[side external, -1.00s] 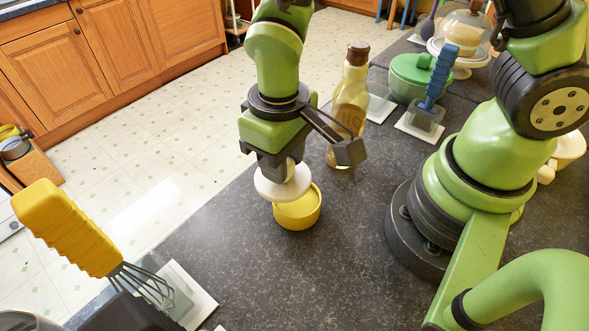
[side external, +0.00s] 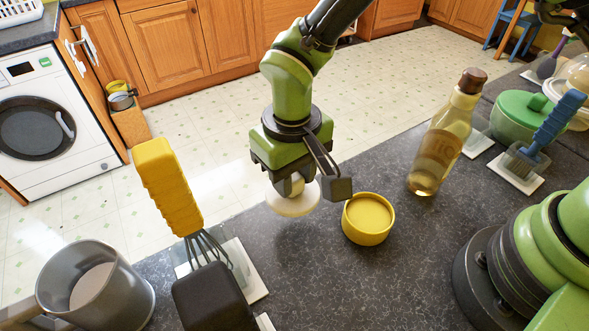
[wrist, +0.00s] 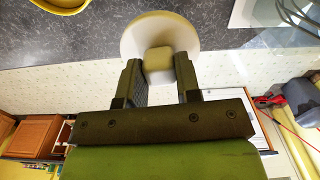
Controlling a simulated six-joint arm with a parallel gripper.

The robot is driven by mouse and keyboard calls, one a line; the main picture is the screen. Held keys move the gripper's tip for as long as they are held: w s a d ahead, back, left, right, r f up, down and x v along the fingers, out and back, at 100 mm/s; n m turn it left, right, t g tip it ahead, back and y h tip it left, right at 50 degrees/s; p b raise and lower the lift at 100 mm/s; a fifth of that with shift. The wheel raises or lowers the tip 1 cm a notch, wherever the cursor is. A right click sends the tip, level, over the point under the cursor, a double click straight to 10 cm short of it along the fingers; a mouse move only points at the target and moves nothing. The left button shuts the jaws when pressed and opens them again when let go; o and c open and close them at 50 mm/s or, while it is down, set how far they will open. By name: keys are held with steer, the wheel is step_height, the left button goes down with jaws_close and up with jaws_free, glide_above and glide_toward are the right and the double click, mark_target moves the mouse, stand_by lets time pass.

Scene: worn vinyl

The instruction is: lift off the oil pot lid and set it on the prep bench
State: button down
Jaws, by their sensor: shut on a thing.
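The oil pot lid (side external: 293,205) is a cream-white disc with a squarish knob. My gripper (side external: 294,184) is shut on the knob, and the disc hangs below it, roughly level. The wrist view shows the knob between the two fingers (wrist: 159,75) and the lid (wrist: 160,28) beyond. The round yellow oil pot (side external: 368,228) stands uncovered on the dark speckled prep bench (side external: 330,275), right of the lid. The pot (wrist: 62,5) is partly cut off in the wrist view. The lid is clear of the pot, near the bench's edge; its exact height is unclear.
A yellow-handled whisk (side external: 170,190) and a grey metal jug (side external: 95,290) stand to the left. A glass oil bottle (side external: 440,145), a blue-handled brush (side external: 550,130) and a green-lidded pot (side external: 522,110) are to the right. Bare bench lies in front of the yellow pot.

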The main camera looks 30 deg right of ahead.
steer(key=shift+f, duration=2.25)
steer(key=shift+f, duration=0.6)
steer(key=c, duration=0.7)
jaws_free()
steer(key=shift+c, duration=0.2)
steer(key=shift+r, duration=0.1)
steer(key=shift+r, duration=3.9)
